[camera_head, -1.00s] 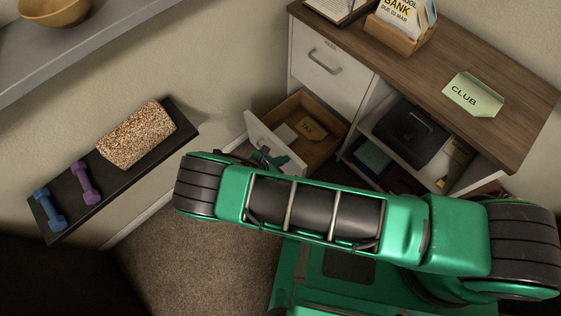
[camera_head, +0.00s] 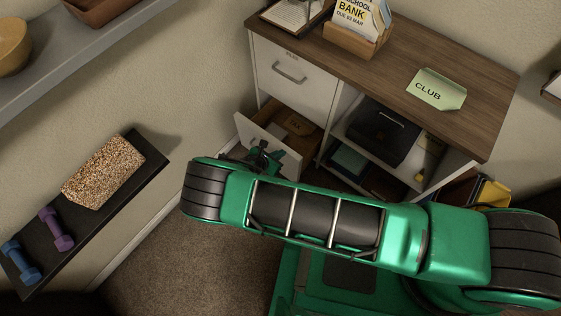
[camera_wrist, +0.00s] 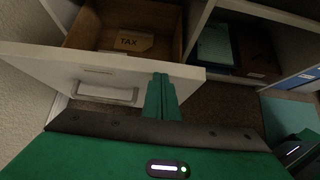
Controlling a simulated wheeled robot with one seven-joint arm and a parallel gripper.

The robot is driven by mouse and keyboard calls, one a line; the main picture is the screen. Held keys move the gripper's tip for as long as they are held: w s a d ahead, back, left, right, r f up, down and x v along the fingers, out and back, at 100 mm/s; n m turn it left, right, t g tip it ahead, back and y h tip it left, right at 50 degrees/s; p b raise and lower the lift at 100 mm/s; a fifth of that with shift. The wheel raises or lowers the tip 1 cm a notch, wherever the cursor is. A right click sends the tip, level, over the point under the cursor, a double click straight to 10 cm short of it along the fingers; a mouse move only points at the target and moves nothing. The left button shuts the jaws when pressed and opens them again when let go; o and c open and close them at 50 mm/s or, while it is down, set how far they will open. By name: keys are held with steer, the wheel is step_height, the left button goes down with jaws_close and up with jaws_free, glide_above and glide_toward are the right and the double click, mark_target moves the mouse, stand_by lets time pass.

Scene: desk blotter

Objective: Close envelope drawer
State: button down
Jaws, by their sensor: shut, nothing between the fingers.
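The envelope drawer is the lower drawer of the white cabinet, and it stands partly open. Its white front (camera_head: 248,130) faces my gripper, and the front with its handle also shows in the wrist view (camera_wrist: 60,62). A brown envelope marked TAX (camera_wrist: 130,41) lies inside the wooden drawer box. My gripper (camera_wrist: 161,80) is shut and empty. Its fingertips are at the right part of the drawer front, right of the handle (camera_wrist: 105,94); whether they touch is hard to tell. In the head view my gripper (camera_head: 262,158) is partly hidden by my arm.
The upper drawer (camera_head: 292,75) is shut. Open shelves right of the drawer hold a black case (camera_head: 385,135) and folders. A wooden top (camera_head: 400,65) carries a CLUB card (camera_head: 437,90).

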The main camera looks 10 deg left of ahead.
steer(key=w+d, duration=0.4)
steer(key=w, duration=0.4)
steer(key=w+d, duration=0.4)
steer(key=w, duration=0.4)
steer(key=shift+w, duration=0.3)
steer(key=shift+w+r, duration=0.1)
steer(key=shift+r, duration=0.05)
steer(key=s+a+r, duration=0.5)
steer(key=s+r, duration=0.1)
steer(key=s, duration=0.5)
steer(key=shift+a+r, duration=0.15)
